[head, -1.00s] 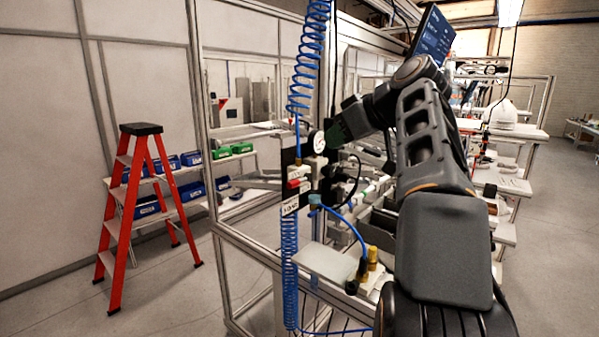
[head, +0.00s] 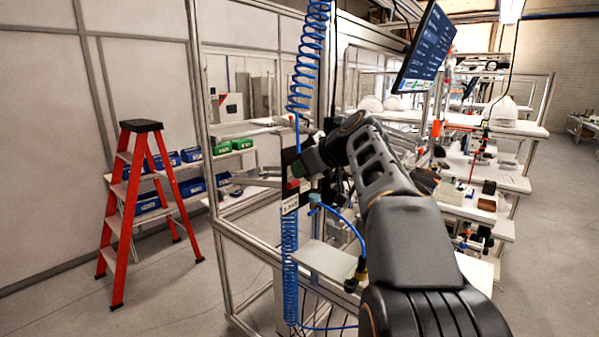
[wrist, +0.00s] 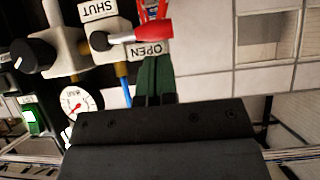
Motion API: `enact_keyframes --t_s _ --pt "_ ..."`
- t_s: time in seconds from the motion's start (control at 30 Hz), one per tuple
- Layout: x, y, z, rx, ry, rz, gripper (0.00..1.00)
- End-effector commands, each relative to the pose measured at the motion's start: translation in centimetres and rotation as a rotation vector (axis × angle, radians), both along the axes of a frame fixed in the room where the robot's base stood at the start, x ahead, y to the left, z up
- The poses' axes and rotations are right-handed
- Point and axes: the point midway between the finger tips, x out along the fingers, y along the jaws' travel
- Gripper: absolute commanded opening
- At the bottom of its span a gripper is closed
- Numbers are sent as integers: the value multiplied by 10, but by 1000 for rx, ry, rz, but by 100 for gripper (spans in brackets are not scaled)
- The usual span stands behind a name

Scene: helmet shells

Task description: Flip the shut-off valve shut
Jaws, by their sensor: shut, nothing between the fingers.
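The shut-off valve's red lever (wrist: 153,33) sticks out to the right from its pale metal body (wrist: 108,38) in the wrist view, just above the OPEN label (wrist: 150,49). The SHUT label (wrist: 98,9) is above the body. My gripper (wrist: 155,88) has its green fingers together, below the lever and close to it; whether they touch cannot be told. In the head view the red lever (head: 293,184) is a small patch on the panel, with my gripper (head: 302,168) just above it.
A black knob (wrist: 32,54) and a round gauge (wrist: 76,101) sit left of the valve in the wrist view. A blue coiled hose (head: 290,262) hangs along the panel. A red stepladder (head: 137,205) stands on the left, with open floor around it.

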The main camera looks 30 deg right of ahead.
Motion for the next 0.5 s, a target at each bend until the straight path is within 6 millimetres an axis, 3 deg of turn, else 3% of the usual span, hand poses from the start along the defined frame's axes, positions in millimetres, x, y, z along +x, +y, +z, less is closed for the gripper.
enact_keyframes --t_s 0.5 --pt "2 1 -12 0 -1 0 0"
